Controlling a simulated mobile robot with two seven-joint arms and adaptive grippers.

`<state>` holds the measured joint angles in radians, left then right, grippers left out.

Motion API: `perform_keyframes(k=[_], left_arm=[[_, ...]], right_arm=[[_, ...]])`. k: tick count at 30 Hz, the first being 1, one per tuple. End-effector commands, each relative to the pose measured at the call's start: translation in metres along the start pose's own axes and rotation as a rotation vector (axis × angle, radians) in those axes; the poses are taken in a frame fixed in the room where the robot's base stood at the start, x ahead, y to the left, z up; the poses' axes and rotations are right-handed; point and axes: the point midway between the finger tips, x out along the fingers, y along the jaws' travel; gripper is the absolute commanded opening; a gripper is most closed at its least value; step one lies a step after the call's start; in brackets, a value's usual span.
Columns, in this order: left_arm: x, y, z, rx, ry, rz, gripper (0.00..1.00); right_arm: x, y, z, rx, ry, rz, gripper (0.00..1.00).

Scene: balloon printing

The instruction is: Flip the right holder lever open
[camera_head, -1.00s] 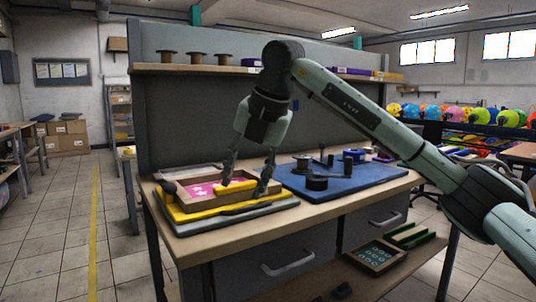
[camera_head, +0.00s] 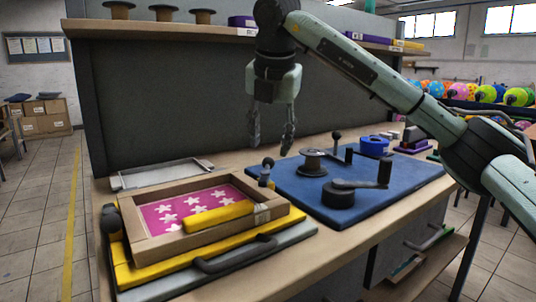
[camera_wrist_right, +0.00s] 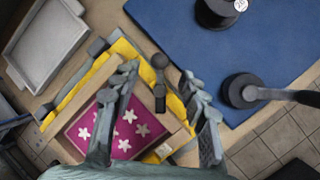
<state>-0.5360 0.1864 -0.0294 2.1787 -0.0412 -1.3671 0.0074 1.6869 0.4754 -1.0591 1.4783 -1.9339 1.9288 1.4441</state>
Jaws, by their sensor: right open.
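The right holder lever (camera_head: 267,172) is a small dark lever with a round knob. It stands at the right back side of the wooden screen frame (camera_head: 178,238). In the right wrist view the lever (camera_wrist_right: 159,78) appears between my fingertips. My right gripper (camera_head: 270,142) points down above the lever, open and empty, apart from it. The frame holds a magenta screen with white stars (camera_head: 168,213) and a yellow squeegee (camera_head: 218,215), and lies on a yellow board (camera_head: 130,272). Another dark knob (camera_head: 110,219) is at the frame's left side. My left gripper is not in view.
A grey tray (camera_head: 160,174) lies behind the frame. A dark handle (camera_head: 235,257) is on the front. A shelf hangs behind.

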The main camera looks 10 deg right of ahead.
Motion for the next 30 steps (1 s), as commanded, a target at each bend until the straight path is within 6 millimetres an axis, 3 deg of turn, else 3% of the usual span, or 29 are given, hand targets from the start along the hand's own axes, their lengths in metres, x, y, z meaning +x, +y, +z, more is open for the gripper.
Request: perform_keyframes(k=[3, 9, 20, 30], left_arm=[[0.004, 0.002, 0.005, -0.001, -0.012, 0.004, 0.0], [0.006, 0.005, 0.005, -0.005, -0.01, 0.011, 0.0], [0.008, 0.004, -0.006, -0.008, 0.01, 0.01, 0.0], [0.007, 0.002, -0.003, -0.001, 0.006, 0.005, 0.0]], right_arm=[[0.021, 0.0, 0.0, -0.001, 0.002, -0.002, 0.44], [0.045, 0.0, 0.0, -0.001, 0.001, 0.0, 0.44], [0.051, 0.0, 0.0, -0.001, 0.0, 0.001, 0.44], [0.051, 0.0, 0.0, -0.001, 0.001, 0.001, 0.02]])
